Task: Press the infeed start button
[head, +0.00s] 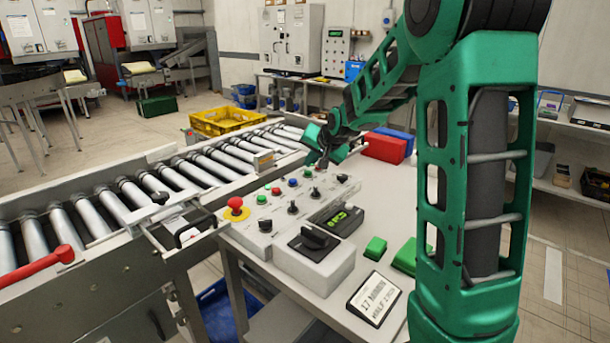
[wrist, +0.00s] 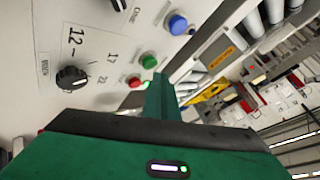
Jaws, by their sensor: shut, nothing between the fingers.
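The control panel (head: 275,213) is a light grey sloped box on the table. It carries green buttons (head: 262,199), a red button (head: 276,191), a blue button (head: 293,182), black knobs and a red mushroom button (head: 236,208) on yellow. I cannot read which button is labelled infeed start. My gripper (head: 322,162) is shut and empty above the panel's far end. In the wrist view its green fingers (wrist: 160,90) point towards a green button (wrist: 149,60) and a red button (wrist: 134,82), with a blue button (wrist: 177,24) beyond. Contact cannot be told.
The roller conveyor (head: 150,184) runs along the panel's left side, with a yellow crate (head: 220,121) near its far end. A red box (head: 384,148) stands behind the panel.

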